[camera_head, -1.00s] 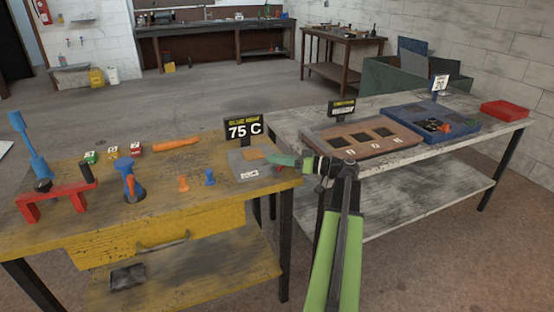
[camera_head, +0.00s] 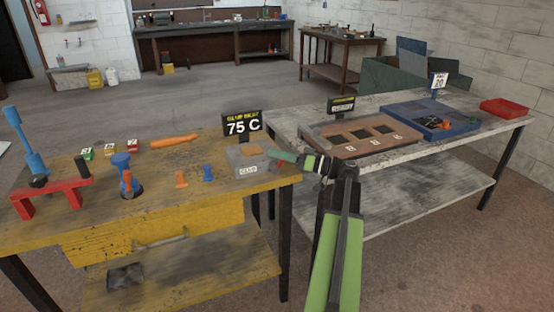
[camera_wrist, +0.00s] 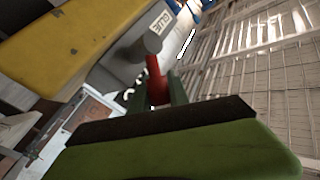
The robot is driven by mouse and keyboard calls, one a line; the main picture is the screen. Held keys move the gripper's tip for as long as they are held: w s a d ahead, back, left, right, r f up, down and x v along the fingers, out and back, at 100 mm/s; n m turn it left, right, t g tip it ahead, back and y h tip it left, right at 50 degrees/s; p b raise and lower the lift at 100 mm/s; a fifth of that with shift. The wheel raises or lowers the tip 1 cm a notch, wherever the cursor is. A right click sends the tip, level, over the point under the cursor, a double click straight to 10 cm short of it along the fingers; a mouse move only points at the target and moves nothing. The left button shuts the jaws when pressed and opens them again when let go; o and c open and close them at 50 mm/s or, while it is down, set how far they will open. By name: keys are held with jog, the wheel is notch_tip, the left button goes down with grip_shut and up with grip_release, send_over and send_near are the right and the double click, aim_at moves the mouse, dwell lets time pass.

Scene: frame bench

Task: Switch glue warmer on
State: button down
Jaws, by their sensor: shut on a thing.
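The glue warmer (camera_head: 246,163) is a grey box with a "GLUE" label and a tan patch on top, at the right end of the yellow bench. Its grey side and label also show in the wrist view (camera_wrist: 128,52). A black sign (camera_head: 242,126) behind it reads 75 C. My gripper (camera_head: 272,153) is at the warmer's right side. In the wrist view my green fingers (camera_wrist: 157,92) are shut on a red lever (camera_wrist: 153,68) with a grey rounded end, beside the warmer.
The yellow bench (camera_head: 215,205) also holds a red stand (camera_head: 60,190), a blue-and-orange tool (camera_head: 124,175), small pegs and an orange bar (camera_head: 174,140). A pale bench (camera_head: 395,165) at right carries a brown tray (camera_head: 318,140), a blue tray (camera_head: 400,112) and a red bin (camera_head: 504,108).

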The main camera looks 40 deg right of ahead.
jog(key=c, duration=1.5)
grip_release()
